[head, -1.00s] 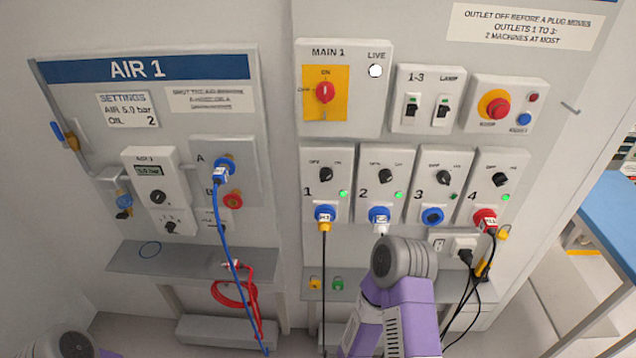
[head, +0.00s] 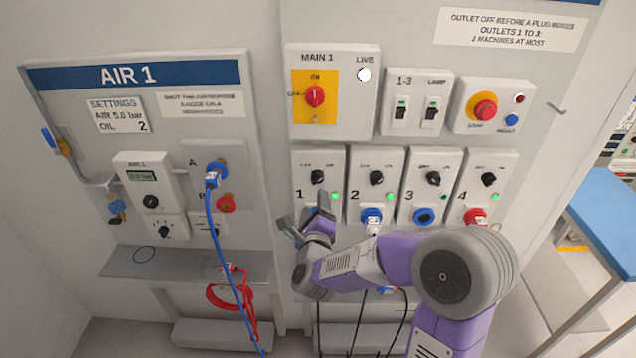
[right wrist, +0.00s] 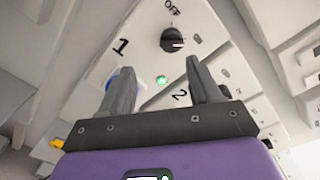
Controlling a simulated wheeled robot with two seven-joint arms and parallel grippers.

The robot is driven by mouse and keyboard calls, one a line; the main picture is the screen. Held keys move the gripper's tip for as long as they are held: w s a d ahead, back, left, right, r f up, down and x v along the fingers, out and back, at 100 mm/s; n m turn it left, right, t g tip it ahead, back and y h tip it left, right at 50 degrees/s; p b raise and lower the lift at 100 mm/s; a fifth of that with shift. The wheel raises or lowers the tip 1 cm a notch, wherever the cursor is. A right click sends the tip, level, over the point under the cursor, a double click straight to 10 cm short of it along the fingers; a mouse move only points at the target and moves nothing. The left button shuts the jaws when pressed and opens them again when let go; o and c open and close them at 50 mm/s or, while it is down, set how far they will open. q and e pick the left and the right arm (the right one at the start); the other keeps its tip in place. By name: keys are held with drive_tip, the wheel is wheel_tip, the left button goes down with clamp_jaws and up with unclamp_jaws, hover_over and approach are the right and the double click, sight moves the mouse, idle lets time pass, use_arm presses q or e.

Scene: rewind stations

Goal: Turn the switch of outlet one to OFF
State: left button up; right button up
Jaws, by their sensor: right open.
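Outlet one (head: 304,162) is the leftmost of the numbered outlets below the main panel. Its black switch (head: 318,177) shows above my gripper, and in the right wrist view the switch (right wrist: 173,39) has its pale mark towards the right, away from the OFF label (right wrist: 172,8). Its green lamp (right wrist: 162,80) is lit. My right gripper (head: 306,214) is open and empty, in front of the lower part of outlet one, with its fingers (right wrist: 158,84) below the switch and apart from it. The gripper hides most of the outlet's blue socket. My left gripper is out of view.
Outlet two (head: 376,160), with a blue plug (head: 371,216), is close on the right. The main switch (head: 315,96) is above. The AIR 1 panel (head: 140,90) with a blue hose (head: 226,270) stands left. A grey shelf (head: 180,264) juts out below it.

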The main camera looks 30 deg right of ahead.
sight(318, 182)
drive_tip(key=shift+m+h, duration=0.4)
drive_tip(key=shift+m, duration=0.1)
drive_tip(key=x, duration=0.2)
drive_tip(key=r+x, duration=0.1)
drive_tip(key=x, duration=0.4)
drive_tip(key=shift+w+d+r, duration=0.15)
drive_tip(key=shift+d+r, duration=0.05)
drive_tip(key=shift+d, duration=0.2)
drive_tip(key=c, duration=1)
